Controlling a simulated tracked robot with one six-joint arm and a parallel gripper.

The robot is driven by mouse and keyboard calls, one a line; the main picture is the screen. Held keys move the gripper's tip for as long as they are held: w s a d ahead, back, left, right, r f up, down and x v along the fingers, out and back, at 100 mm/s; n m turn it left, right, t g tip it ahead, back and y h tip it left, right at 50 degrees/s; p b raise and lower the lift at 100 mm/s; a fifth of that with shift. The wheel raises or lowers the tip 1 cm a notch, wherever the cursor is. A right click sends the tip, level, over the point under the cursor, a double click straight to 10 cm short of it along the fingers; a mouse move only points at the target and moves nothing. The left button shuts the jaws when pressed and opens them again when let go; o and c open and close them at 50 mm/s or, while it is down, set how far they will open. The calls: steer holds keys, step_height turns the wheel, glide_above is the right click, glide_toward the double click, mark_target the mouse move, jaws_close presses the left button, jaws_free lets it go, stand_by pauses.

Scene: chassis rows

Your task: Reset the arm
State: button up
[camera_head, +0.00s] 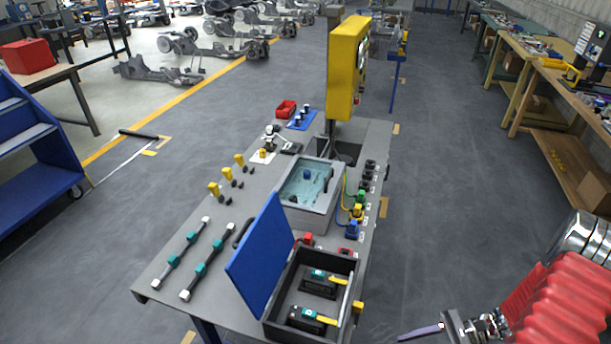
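My arm with its red ribbed sleeve reaches in from the lower right corner of the head view. My gripper (440,330) is low in the picture, to the right of the grey workbench (165,265) and over the dark floor. A thin purple-grey piece sticks out to its left; I cannot tell whether it is a finger or something held. The gripper is partly cut off by the bottom edge, so its opening cannot be made out. It appears apart from the bench.
On the bench are an open black case (268,322) with a raised blue lid (262,255), a grey basin (312,222), rods with teal parts and coloured connectors. A yellow box (347,70) stands on a post behind. A blue cart (40,150) is left; wooden benches (540,65) are right.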

step_height(320, 180, up, 22)
steer(key=s+a+n+h, duration=0.1)
steer(key=a+n+h, duration=0.1)
steer(key=n+h, duration=0.95)
steer(key=s+a+r+n+t+h, duration=0.1)
steer(key=a+r+n+t, duration=0.1)
steer(key=a+r, duration=0.3)
steer(key=s+a+r+n+t+h, duration=0.1)
steer(key=s+a+r+n+t, duration=0.1)
steer(key=r, duration=0.9)
steer(key=a+n+t, duration=0.1)
steer(key=a+t, duration=0.1)
steer(key=a, duration=0.1)
steer(key=shift+s+r, duration=0.15)
steer(key=shift+s, duration=0.05)
steer(key=shift+a, duration=0.15)
